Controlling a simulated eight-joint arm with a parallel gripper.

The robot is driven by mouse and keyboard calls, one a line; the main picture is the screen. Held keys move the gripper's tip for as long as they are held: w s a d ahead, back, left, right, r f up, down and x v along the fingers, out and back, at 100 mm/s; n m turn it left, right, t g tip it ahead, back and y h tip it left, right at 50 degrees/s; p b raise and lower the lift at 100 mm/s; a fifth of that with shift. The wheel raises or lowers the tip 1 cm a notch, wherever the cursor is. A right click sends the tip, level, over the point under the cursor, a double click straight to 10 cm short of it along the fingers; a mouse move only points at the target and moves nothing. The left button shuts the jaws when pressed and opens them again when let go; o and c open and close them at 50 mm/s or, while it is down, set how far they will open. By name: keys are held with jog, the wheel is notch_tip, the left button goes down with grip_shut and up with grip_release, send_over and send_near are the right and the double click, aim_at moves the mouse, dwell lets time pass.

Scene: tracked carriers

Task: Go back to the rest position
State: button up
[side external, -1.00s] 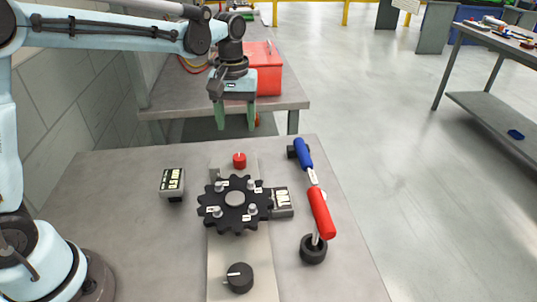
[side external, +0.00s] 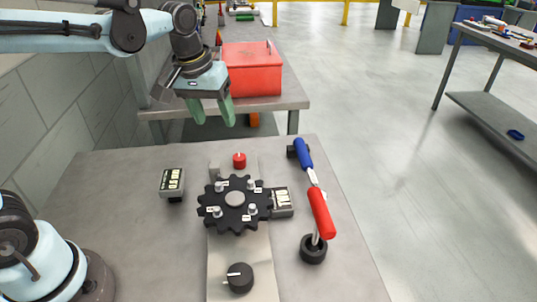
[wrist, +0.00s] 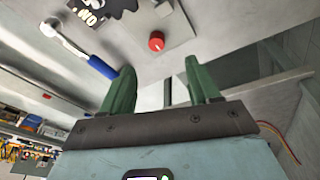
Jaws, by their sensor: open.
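My gripper (side external: 213,112) is open and empty, with green fingers, in the air above the far edge of the grey work table (side external: 110,220). It is tilted, with its fingers pointing down and a little to the right. In the wrist view its two fingers (wrist: 160,85) stand apart with nothing between them. The black toothed wheel (side external: 235,217) with several small pegs lies on a light plate on the table, nearer the camera than the gripper. A red knob (side external: 239,160) is behind the wheel and a black dial (side external: 239,277) is in front of it.
A lever with a blue grip (side external: 302,152) and one with a red grip (side external: 321,212) stand right of the wheel. Small displays stand left (side external: 172,182) and right (side external: 283,203) of it. A red box (side external: 252,72) sits on the bench behind. The table's left part is clear.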

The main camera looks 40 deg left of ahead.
jog(key=s+f+m+t, duration=0.3)
jog(key=s+m+t, duration=0.1)
jog(key=s, duration=0.5)
jog(key=shift+a+t, duration=0.3)
jog(key=shift+a, duration=0.05)
